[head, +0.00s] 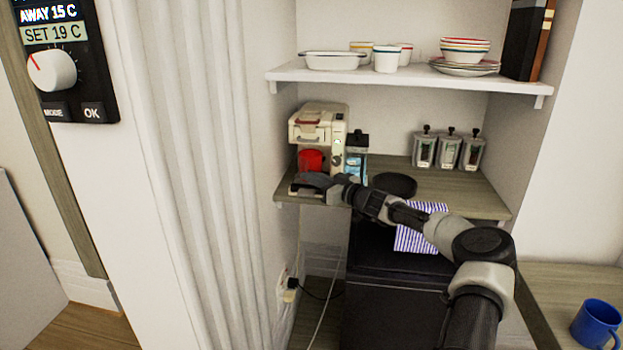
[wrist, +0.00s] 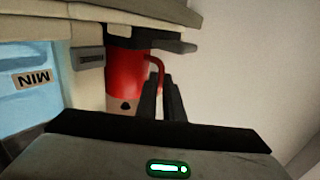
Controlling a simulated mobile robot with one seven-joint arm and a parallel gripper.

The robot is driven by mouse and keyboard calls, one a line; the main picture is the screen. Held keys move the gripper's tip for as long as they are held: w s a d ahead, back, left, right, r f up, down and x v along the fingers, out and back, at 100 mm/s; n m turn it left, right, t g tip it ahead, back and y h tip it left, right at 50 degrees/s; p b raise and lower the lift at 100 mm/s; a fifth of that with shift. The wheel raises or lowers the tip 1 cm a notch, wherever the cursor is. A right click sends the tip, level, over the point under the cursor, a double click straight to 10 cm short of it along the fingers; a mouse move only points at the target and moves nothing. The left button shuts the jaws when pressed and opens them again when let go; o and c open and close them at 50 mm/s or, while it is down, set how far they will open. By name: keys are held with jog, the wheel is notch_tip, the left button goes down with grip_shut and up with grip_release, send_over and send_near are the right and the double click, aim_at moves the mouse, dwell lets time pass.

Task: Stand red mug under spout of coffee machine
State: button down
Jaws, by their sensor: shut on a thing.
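The red mug (head: 311,160) is in the bay of the cream coffee machine (head: 335,125), below its head.
A blue container (head: 354,165) stands right of the machine. A dark round dish (head: 394,184), a striped cloth (head: 420,228) and several canisters (head: 448,151) are on the lower shelf. An upper shelf (head: 390,76) with dishes hangs above. A blue mug (head: 596,323) stands at lower right.

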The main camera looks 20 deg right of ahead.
dwell(0.3)
jog(key=c, duration=1.9)
grip_release()
jog(key=shift+r, duration=0.1)
jog(key=p+v, duration=0.1)
jog(key=v, duration=1.1)
